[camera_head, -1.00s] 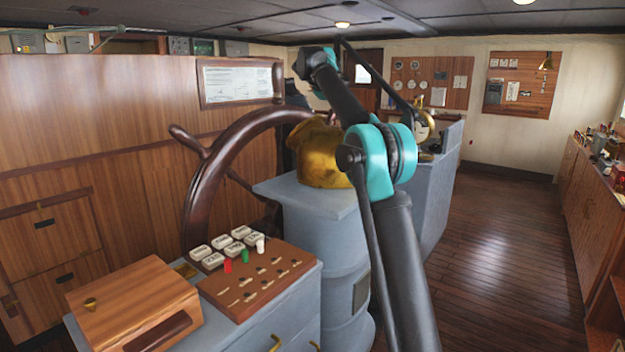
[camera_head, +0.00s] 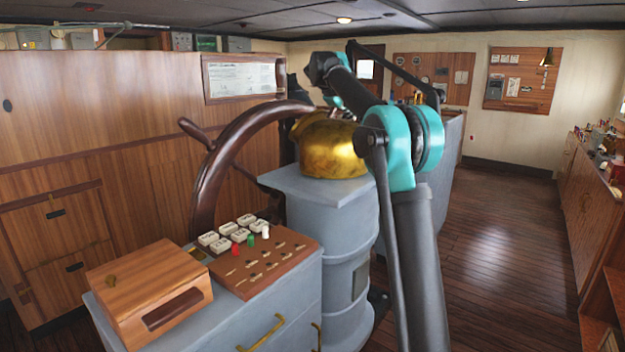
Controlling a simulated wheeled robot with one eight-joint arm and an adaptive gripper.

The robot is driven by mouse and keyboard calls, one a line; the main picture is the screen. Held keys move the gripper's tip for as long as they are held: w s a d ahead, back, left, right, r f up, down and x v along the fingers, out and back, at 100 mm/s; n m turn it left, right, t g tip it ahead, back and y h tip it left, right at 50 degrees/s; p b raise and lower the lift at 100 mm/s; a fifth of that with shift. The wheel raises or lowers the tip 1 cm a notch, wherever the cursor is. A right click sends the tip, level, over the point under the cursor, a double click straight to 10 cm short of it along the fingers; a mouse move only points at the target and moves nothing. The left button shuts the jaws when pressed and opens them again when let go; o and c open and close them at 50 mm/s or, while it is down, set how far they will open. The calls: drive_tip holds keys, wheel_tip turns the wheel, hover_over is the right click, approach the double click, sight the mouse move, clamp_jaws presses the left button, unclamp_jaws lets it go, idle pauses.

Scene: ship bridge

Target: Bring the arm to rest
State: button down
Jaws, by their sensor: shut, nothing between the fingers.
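My arm rises from the bottom right of the head view to a teal elbow joint (camera_head: 402,145). From there a dark link runs up and left to a dark wrist joint (camera_head: 322,66), which stands in the picture above the brass binnacle cover (camera_head: 332,150). A small teal part shows just below the wrist. My gripper's fingers do not show; they are hidden behind the arm or the brass cover. Nothing held by the arm can be seen.
A wooden ship's wheel (camera_head: 217,165) stands left of the grey pedestal (camera_head: 325,230). A wooden box (camera_head: 150,283) and a switch panel (camera_head: 265,265) sit on the grey console in front. A long counter (camera_head: 590,200) runs along the right. The wooden floor (camera_head: 500,235) between is clear.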

drive_tip(key=s+d+f+m+g+y, duration=0.1)
drive_tip(key=s+d+f, duration=0.1)
drive_tip(key=s+f, duration=0.35)
drive_tip(key=s+d+f+m+g+y, duration=0.1)
drive_tip(key=s+d+f+m, duration=0.15)
drive_tip(key=s+f, duration=0.35)
drive_tip(key=s+f+m+g+y, duration=0.1)
drive_tip(key=s+f+m+y, duration=0.1)
drive_tip(key=s+f, duration=1.5)
drive_tip(key=s+f+m+y, duration=0.2)
drive_tip(key=s+f+m, duration=0.1)
drive_tip(key=s+f, duration=1.4)
drive_tip(key=s, duration=0.8)
drive_tip(key=shift+s+d+f+g+y, duration=0.2)
drive_tip(key=shift+d+g+y, duration=0.1)
drive_tip(key=shift+g, duration=0.1)
drive_tip(key=shift+m, duration=0.25)
